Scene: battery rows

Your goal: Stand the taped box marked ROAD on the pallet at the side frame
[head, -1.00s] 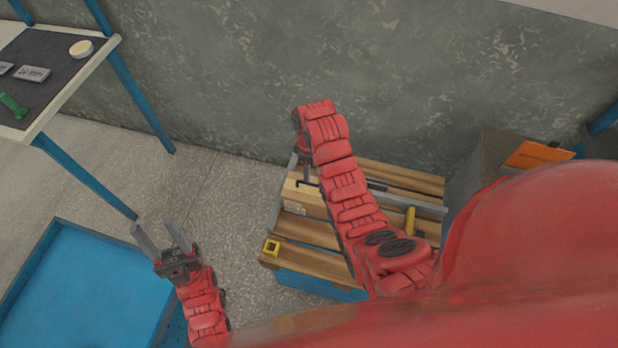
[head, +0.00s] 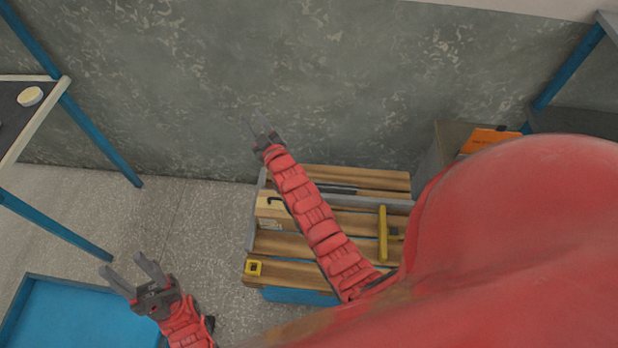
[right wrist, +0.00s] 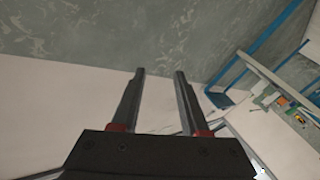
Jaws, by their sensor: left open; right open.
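A tan box (head: 271,209) with a pale label patch is on the slatted wooden pallet (head: 290,271), close to the grey side frame (head: 254,222) at its left. My right arm hides part of it, and the marking is too small to read. My right gripper (head: 258,128) is open and empty, beyond the box towards the wall. Its two fingers are apart with nothing between them in the right wrist view (right wrist: 160,78). My left gripper (head: 121,262) is open and empty over the floor, left of the pallet.
A blue tray (head: 75,315) is at lower left, a table (head: 38,120) at far left. An orange item (head: 488,140) sits back right. The wall (head: 330,80) is behind.

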